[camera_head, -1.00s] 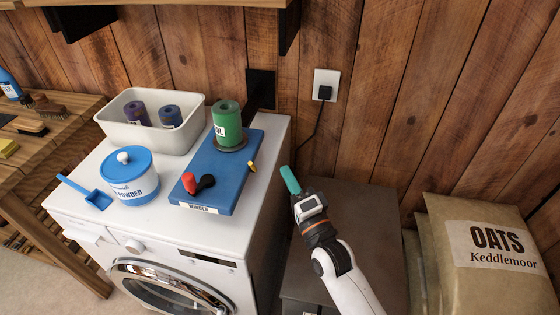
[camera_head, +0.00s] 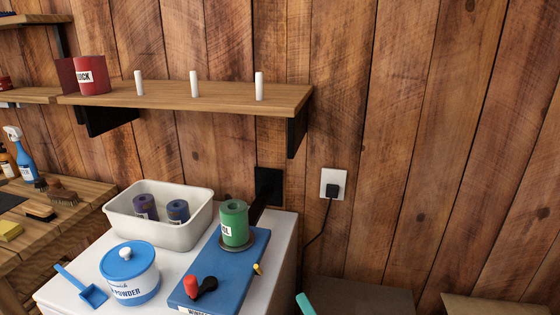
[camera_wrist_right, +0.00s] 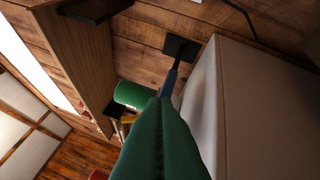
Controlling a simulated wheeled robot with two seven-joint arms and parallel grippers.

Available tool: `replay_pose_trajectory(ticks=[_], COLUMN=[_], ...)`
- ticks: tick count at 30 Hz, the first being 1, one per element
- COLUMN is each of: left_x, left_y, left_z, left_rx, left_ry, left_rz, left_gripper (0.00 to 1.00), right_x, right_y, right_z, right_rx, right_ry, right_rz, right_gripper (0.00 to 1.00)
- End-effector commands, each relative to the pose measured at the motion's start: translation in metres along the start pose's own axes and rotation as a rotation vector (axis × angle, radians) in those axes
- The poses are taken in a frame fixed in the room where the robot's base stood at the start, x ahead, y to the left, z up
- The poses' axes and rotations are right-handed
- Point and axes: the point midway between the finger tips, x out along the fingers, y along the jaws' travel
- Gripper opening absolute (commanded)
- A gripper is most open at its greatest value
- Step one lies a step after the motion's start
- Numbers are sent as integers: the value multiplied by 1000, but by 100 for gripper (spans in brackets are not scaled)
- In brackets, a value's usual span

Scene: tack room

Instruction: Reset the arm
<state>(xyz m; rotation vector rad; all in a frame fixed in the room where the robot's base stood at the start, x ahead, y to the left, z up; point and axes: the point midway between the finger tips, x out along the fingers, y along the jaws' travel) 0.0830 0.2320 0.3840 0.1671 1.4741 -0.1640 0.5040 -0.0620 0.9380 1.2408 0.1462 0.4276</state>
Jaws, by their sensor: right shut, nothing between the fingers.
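The green tips of my right gripper (camera_head: 305,303) show at the bottom edge of the head view, right of the white machine. The rest of my right arm is below the picture. In the right wrist view the green fingers (camera_wrist_right: 162,140) lie together, shut with nothing between them. They are apart from the blue winder (camera_head: 222,268) and the green roll (camera_head: 235,222) standing on it. The green roll also shows past the fingers in the right wrist view (camera_wrist_right: 134,95). My left gripper is not in view.
A white tub (camera_head: 160,230) with two dark rolls and a blue-lidded powder tub (camera_head: 130,275) stand on the white machine (camera_head: 62,290). A wooden shelf (camera_head: 220,97) with white pegs and a red roll (camera_head: 91,75) is above. A plugged socket (camera_head: 334,183) is on the wall.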

Motion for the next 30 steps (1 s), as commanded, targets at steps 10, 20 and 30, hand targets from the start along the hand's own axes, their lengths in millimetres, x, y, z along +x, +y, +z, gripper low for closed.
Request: replay_pose_trajectory(ticks=[10, 20, 30], left_x=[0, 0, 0], left_y=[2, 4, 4], left_z=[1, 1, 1], left_rx=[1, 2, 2], left_ry=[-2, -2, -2], left_rz=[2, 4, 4], left_gripper=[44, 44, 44], right_x=[-134, -236, -292], right_y=[-90, -107, -129], right_z=[-6, -1, -5], right_rx=[-616, -841, -907], right_ry=[423, 798, 1049], right_rz=[-664, -932, -1046], right_gripper=[0, 0, 0])
